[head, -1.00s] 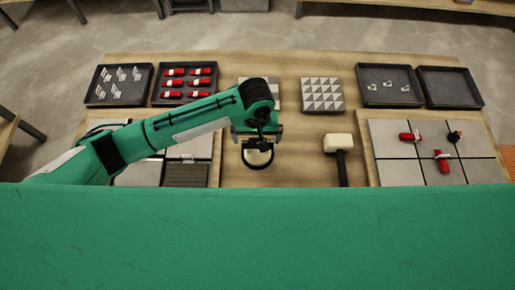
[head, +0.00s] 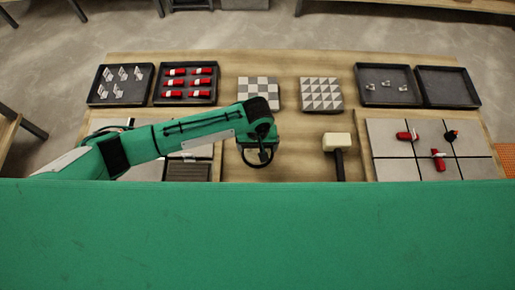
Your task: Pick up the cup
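My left gripper (head: 258,147) is over the middle of the table, pointing down, with its arm coming in from the left. A dark curved, ring-like part (head: 258,165) shows just below it, probably part of the cup. The gripper and wrist cover most of that spot, so I cannot tell whether the fingers are open or shut, or whether they touch it. No other cup shows clearly. My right gripper is not in view.
A mallet (head: 338,146) lies right of the gripper. Behind are a checkered tile (head: 259,91) and a triangle-patterned tile (head: 320,92). A tray of red pieces (head: 187,67) stands back left, an empty tray (head: 449,86) back right. Laid tiles (head: 398,168) lie at right.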

